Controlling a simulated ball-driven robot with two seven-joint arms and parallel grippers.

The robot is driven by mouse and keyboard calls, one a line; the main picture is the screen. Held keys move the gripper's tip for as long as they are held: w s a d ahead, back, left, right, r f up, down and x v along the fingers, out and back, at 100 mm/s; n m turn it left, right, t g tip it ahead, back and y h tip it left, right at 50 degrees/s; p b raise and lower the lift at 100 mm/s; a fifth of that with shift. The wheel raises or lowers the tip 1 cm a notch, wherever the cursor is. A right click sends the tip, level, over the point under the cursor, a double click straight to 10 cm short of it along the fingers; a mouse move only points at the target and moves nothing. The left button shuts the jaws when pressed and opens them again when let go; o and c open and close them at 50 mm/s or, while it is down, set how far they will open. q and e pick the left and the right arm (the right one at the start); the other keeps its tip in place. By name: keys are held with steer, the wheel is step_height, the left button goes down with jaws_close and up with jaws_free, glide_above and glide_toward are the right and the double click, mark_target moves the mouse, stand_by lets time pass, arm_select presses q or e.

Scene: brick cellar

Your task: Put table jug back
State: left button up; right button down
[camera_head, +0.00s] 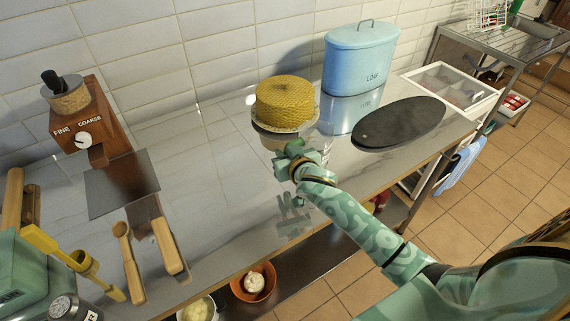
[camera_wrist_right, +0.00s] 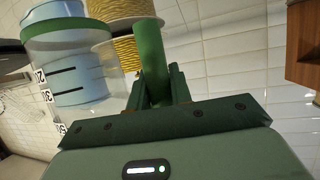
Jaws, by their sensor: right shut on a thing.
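A clear jug (camera_wrist_right: 105,88) with dark measuring marks and a green rim shows at the left of the right wrist view. Its green handle (camera_wrist_right: 150,65) is between the fingers of my right gripper (camera_wrist_right: 160,88), which is shut on it. In the head view my right gripper (camera_head: 296,154) is over the steel counter, just in front of a round yellow patterned thing. The jug is small and hard to make out there, partly hidden by the gripper; I cannot tell whether it touches the counter. My left gripper is not in view.
The yellow thing (camera_head: 285,100) and a blue loaf bin (camera_head: 361,55) stand by the wall. A dark oval board (camera_head: 400,122) lies right. A wooden grinder (camera_head: 92,125) and utensils (camera_head: 130,262) are left. Counter (camera_head: 215,180) between is clear. Bowls (camera_head: 253,283) sit below the front edge.

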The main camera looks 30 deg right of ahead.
steer(key=f, duration=0.1)
steer(key=f+b, duration=0.1)
steer(key=f, duration=0.1)
steer(key=shift+w+a+f, duration=0.1)
steer(key=shift+w+f, duration=0.1)
steer(key=shift+f, duration=0.1)
steer(key=shift+r, duration=0.1)
steer(key=c, duration=1.3)
jaws_free()
steer(key=shift+o, duration=0.2)
